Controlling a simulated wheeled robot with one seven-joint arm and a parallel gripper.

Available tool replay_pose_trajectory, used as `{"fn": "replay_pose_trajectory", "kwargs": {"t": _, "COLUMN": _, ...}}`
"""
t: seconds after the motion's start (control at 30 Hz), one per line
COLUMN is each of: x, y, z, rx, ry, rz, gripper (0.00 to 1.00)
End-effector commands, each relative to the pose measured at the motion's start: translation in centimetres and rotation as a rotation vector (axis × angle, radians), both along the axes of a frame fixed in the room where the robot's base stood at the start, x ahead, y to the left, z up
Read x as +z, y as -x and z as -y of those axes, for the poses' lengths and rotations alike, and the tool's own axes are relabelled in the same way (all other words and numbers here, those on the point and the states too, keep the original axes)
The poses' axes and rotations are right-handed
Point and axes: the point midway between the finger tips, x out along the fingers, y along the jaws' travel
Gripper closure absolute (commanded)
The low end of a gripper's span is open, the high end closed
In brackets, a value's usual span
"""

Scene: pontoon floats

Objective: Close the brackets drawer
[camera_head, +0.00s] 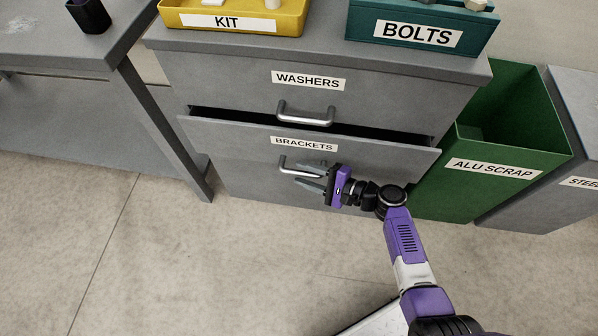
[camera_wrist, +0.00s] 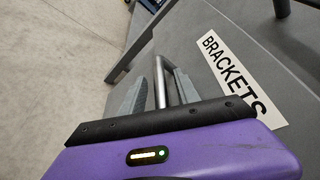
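The brackets drawer (camera_head: 230,141) is the lower drawer of a grey cabinet. It stands partly pulled out, with a dark gap above its front. Its white BRACKETS label (camera_head: 303,144) also shows in the wrist view (camera_wrist: 232,72). Its metal bar handle (camera_head: 284,165) sits below the label. My gripper (camera_head: 304,175) is at the right part of this handle. In the wrist view the handle bar (camera_wrist: 160,82) lies between my two spread fingers (camera_wrist: 158,92). A gap shows beside the bar, so the fingers look open around it. The handle's right end is hidden by my gripper.
The washers drawer (camera_head: 240,85) above is shut. A yellow KIT tray (camera_head: 285,22) and a teal BOLTS bin (camera_head: 370,27) stand on the cabinet. A green ALU SCRAP bin (camera_head: 470,190) stands close on the right. A grey table (camera_head: 60,50) is on the left. Floor in front is clear.

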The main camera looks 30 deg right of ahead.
Motion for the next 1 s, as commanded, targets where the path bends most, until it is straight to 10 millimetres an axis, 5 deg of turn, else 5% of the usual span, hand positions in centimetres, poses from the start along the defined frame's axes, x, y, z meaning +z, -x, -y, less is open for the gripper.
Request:
{"fn": "replay_pose_trajectory", "kwargs": {"t": 0.47, "x": -0.35, "y": -1.42, "z": -1.0, "rx": -0.001, "ry": 0.0, "rz": 0.0, "gripper": 0.62}}
{"fn": "replay_pose_trajectory", "kwargs": {"t": 0.67, "x": -0.35, "y": -1.41, "z": -0.98, "rx": -0.001, "ry": 0.0, "rz": 0.0, "gripper": 0.99}}
{"fn": "replay_pose_trajectory", "kwargs": {"t": 1.0, "x": -0.37, "y": -1.39, "z": -0.97, "rx": -0.001, "ry": 0.0, "rz": 0.0, "gripper": 1.0}}
